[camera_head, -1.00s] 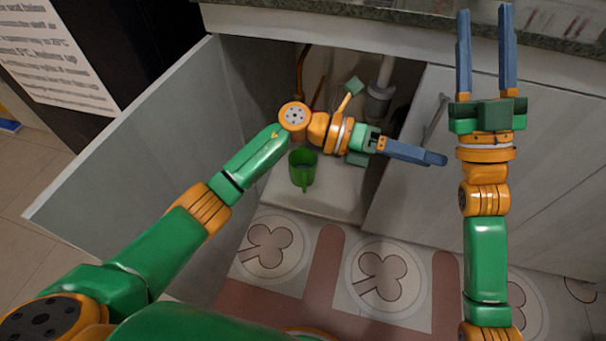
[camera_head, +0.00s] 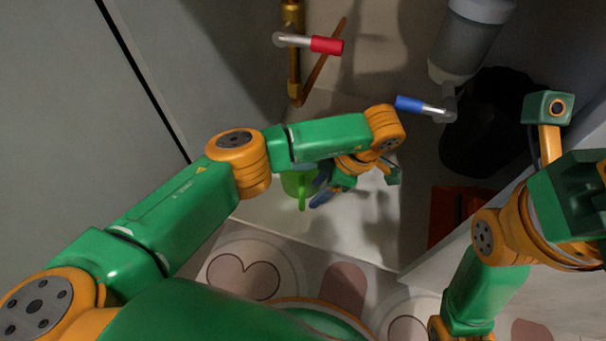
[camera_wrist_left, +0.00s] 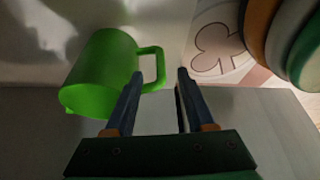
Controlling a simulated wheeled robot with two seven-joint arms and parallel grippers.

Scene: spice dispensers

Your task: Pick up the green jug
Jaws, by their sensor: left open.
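The green jug (camera_head: 299,184) stands in the cabinet on a pale floor; in the head view my left arm hides its top. In the left wrist view the jug (camera_wrist_left: 100,70) appears tilted, with its handle toward my fingers. My left gripper (camera_head: 321,190) is open just right of the jug. In the left wrist view the handle shows between the two fingertips of the left gripper (camera_wrist_left: 160,73); I cannot tell whether they touch it. My right gripper's body is at the right edge of the head view, its fingers out of frame.
A copper pipe with a red-handled valve (camera_head: 326,45) rises behind the jug. A blue-handled valve (camera_head: 410,104) and a grey drain pipe (camera_head: 468,45) are to the right. A black bag-like object (camera_head: 490,125) and a red item (camera_head: 452,212) lie beyond. A patterned mat (camera_head: 245,268) lies in front.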

